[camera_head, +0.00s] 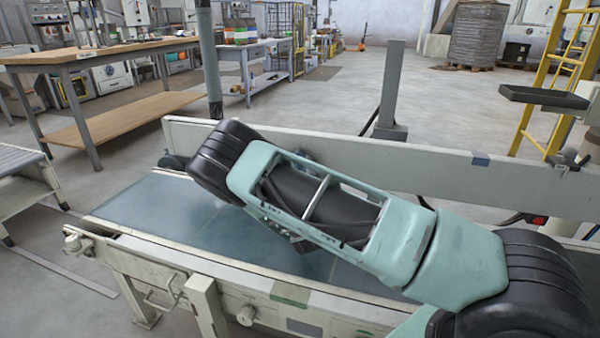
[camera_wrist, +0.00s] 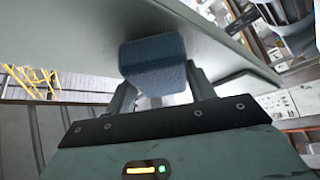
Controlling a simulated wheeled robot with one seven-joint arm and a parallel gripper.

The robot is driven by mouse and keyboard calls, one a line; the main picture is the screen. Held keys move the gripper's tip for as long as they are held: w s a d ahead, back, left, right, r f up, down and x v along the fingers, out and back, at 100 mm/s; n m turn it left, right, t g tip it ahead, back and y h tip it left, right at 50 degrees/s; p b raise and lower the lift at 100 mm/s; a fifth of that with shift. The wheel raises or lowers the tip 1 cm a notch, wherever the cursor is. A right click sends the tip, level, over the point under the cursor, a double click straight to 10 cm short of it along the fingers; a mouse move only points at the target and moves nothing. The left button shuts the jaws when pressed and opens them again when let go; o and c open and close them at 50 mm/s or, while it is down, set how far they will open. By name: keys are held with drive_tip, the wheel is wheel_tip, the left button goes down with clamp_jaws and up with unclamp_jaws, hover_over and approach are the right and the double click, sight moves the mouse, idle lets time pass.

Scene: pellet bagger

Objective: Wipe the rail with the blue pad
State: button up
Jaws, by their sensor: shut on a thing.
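In the wrist view, my gripper (camera_wrist: 160,88) is shut on the blue pad (camera_wrist: 155,58), which sits between the two fingers. The pad is against or very close to a long pale grey surface, apparently the rail (camera_wrist: 75,48); I cannot tell for certain that they touch. In the head view, the pale far side rail (camera_head: 430,168) runs along the back of the conveyor, partly behind my arm. My gripper and the pad are hidden behind my arm there.
The conveyor belt (camera_head: 160,208) lies below my arm, with a near side rail (camera_head: 230,280) in front. A grey post (camera_head: 391,90) stands behind the far rail. A yellow ladder (camera_head: 555,85) and a dark tray (camera_head: 543,97) are at right. A workbench (camera_head: 95,52) stands at back left.

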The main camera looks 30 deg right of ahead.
drive_tip(key=shift+w+d, duration=0.35)
drive_tip(key=shift+d, duration=0.1)
drive_tip(key=shift+s+d, duration=0.65)
drive_tip(key=shift+s, duration=0.15)
drive_tip(key=shift+s+d, duration=0.6)
drive_tip(key=shift+s, duration=0.2)
drive_tip(key=shift+w+a, duration=0.4)
drive_tip(key=shift+w, duration=0.25)
drive_tip(key=shift+w+a, duration=0.4)
drive_tip(key=shift+w, duration=0.25)
drive_tip(key=shift+w+a, duration=0.25)
drive_tip(key=shift+w, duration=0.2)
drive_tip(key=shift+c, duration=0.8)
drive_tip(key=shift+r, duration=0.1)
drive_tip(key=shift+a, duration=0.1)
drive_tip(key=shift+s+a, duration=0.95)
drive_tip(key=shift+a, duration=0.2)
drive_tip(key=shift+s+a, duration=0.95)
drive_tip(key=shift+a, duration=0.2)
drive_tip(key=shift+a, duration=0.1)
